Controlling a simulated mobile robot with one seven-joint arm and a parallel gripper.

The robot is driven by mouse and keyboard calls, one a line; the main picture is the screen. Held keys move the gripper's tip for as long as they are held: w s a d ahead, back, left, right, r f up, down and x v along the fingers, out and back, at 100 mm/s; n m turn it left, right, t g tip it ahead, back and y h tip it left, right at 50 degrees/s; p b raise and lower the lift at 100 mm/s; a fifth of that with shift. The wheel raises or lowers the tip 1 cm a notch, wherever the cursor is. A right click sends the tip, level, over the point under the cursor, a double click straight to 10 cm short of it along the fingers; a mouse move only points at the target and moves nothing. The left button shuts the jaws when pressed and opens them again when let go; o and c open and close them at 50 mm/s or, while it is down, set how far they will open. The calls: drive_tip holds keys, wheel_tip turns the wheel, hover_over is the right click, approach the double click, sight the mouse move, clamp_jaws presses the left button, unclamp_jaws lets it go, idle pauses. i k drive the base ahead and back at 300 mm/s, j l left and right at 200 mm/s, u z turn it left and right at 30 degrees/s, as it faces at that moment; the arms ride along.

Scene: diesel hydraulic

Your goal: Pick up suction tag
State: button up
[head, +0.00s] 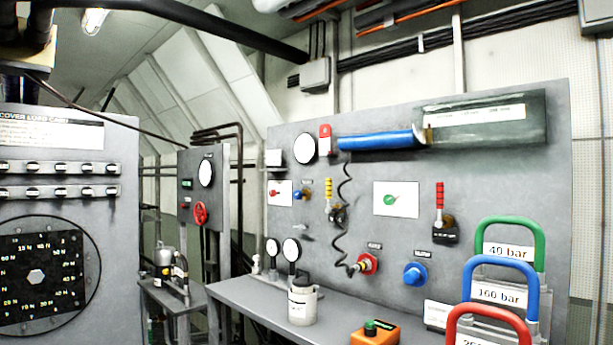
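I cannot make out which thing is the suction tag; the small labels are too small to read. A white card (437,316) stands at the bench's right part, next to the coloured handles. On the grey panel (520,190) are a white plate with a green knob (396,200) and a white plate with a red mark (280,193). Small dark labels sit above the red fitting (368,263) and the blue fitting (415,274). My gripper does not show in the head view.
Green (510,222), blue (499,261) and red handles stand at the front right. A grey cabinet (125,200) fills the left.

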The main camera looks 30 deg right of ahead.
sight(324, 139)
drive_tip(key=i+z, duration=0.45)
drive_tip(key=i+j+z, duration=0.2)
drive_tip(key=z, duration=0.3)
drive_tip(key=i+j+z, duration=0.65)
drive_tip(key=z, duration=0.25)
drive_tip(key=i+j+z, duration=0.2)
drive_tip(key=j+z, duration=0.15)
drive_tip(key=j, duration=0.3)
drive_tip(key=j+z, duration=0.2)
drive_tip(key=i+j, duration=0.05)
drive_tip(key=j, duration=0.05)
